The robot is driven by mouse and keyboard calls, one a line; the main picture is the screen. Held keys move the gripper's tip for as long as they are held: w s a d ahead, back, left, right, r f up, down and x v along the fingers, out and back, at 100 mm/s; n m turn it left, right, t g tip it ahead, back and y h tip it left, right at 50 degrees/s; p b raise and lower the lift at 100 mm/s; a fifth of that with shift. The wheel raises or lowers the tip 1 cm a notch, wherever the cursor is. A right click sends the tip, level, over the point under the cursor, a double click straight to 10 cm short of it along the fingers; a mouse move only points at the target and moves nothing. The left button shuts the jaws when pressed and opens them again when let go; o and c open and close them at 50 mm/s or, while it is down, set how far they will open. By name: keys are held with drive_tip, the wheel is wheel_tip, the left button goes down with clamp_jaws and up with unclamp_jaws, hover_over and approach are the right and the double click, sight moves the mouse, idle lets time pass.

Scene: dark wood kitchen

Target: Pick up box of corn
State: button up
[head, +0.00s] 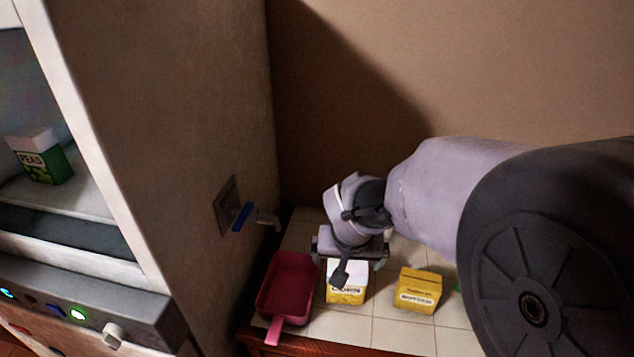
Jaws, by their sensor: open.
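The box of corn (346,294), white on top with a yellow lower part and dark lettering, stands on the tiled counter (395,336) in the head view. My gripper (345,268) is directly over it, pointing down, with its jaws open. One dark finger hangs in front of the box and covers part of its face and lettering. The other finger is mostly hidden behind the gripper body. I cannot tell whether the fingers touch the box.
A red scoop-like pan (288,284) lies close to the box's left. A yellow butter box (418,291) stands to its right. A wall tap with a blue handle (242,215) is at the left. A green pea box (40,157) sits in an open white appliance (75,205).

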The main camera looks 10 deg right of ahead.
drive_tip(key=b, duration=0.3)
hover_over(353, 291)
drive_tip(key=w+a, duration=0.1)
drive_tip(key=a, duration=0.1)
wheel_tip(353, 291, down, 9)
drive_tip(key=shift+r, duration=0.1)
drive_tip(key=b+x, duration=0.2)
drive_tip(key=x, duration=0.4)
drive_tip(key=shift+s+d, duration=0.2)
drive_tip(key=shift+r, duration=0.1)
drive_tip(key=c, duration=1.7)
